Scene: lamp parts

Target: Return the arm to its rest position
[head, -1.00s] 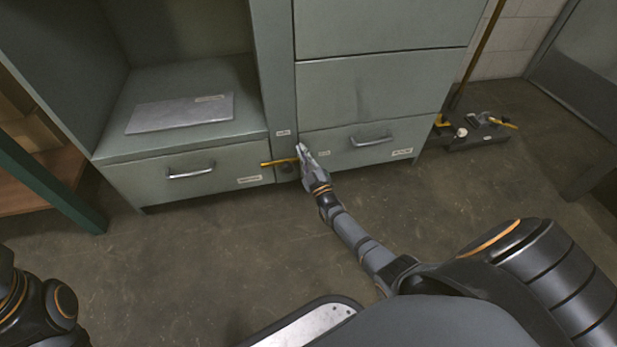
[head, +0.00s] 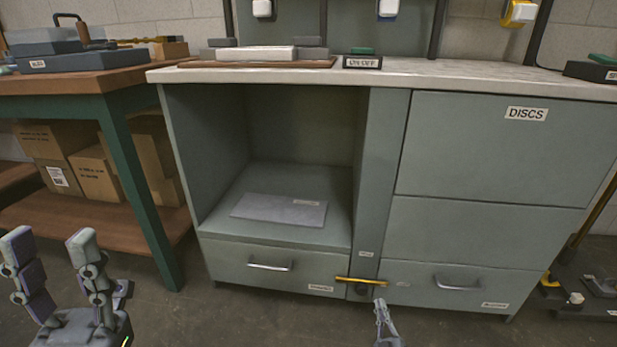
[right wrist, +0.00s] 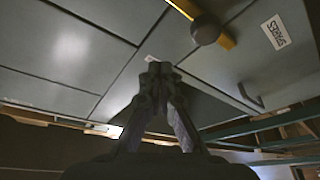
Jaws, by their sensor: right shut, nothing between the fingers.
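My right gripper (head: 379,304) is low in front of the cabinet, just below and right of a yellow lever (head: 347,279) on the cabinet's narrow middle panel. In the right wrist view the fingers of my right gripper (right wrist: 158,70) meet at the tips, with nothing between them. The yellow lever (right wrist: 226,38) and its dark round knob (right wrist: 206,30) are above and right of the fingertips there, apart from them. My left gripper (head: 53,250) stands at the lower left of the head view, its two fingers pointing up, wide apart and empty.
The grey-green cabinet (head: 385,180) has an open bay holding a flat grey plate (head: 280,209), and closed drawers with handles. A green-legged wooden bench (head: 85,82) with boxes below stands at left. Dark equipment (head: 585,295) sits on the floor at right.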

